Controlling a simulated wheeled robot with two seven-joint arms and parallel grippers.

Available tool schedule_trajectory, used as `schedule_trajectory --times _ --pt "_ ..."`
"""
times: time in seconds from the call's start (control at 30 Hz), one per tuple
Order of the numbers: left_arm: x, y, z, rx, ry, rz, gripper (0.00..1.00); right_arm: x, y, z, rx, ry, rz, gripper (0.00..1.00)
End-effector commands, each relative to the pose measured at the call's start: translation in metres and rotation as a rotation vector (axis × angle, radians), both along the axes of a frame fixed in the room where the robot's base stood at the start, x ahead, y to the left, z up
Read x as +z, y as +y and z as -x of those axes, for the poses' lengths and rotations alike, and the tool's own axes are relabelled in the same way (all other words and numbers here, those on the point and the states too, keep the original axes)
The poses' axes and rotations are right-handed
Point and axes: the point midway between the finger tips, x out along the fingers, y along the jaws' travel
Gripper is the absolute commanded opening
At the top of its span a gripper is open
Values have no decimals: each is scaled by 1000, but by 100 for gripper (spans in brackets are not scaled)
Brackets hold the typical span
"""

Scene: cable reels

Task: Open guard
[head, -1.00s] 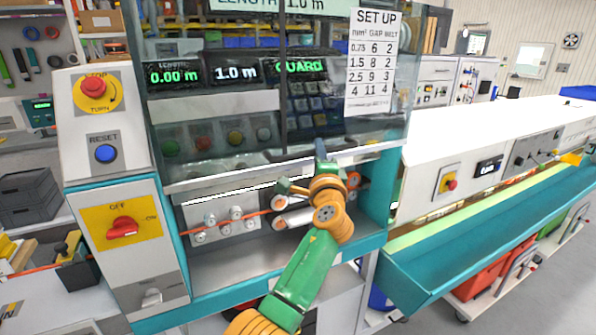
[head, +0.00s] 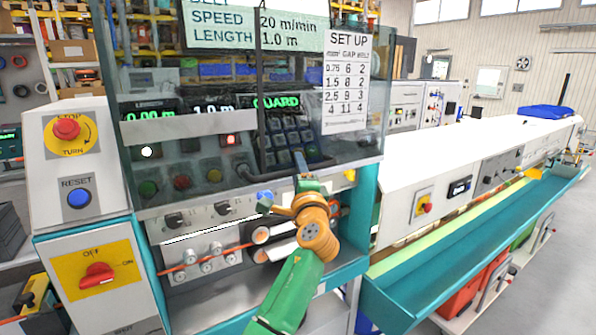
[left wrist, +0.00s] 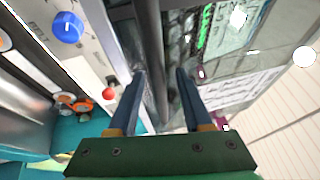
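The guard (head: 215,165) is a clear panel over the front of the machine in the head view. Its lower edge stands above a row of knobs, and the display behind it reads GUARD. A dark bar (head: 263,90) runs down the guard; a dark bar also shows in the left wrist view (left wrist: 152,50). My left gripper (head: 300,160) is at the guard's lower edge. In the left wrist view its two blue fingers (left wrist: 160,74) are apart, with the dark bar between or just beyond them; contact is unclear. My right gripper is out of view.
A control panel with a red stop button (head: 67,128), a blue reset button (head: 79,198) and a red switch (head: 97,276) stands left. Rollers with orange cable (head: 205,257) lie below the guard. A teal trough (head: 480,235) extends right. Open floor lies far right.

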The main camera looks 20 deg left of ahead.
Motion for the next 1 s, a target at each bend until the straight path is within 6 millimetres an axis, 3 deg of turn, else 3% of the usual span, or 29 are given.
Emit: schedule_trajectory --times 0.27,0.7,1.0 --pt "-3 -4 6 -2 -3 2 50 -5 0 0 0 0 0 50" --pt "-15 -30 60 0 -1 0 50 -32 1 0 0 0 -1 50" --pt "-13 -32 63 0 0 0 50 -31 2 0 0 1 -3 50"
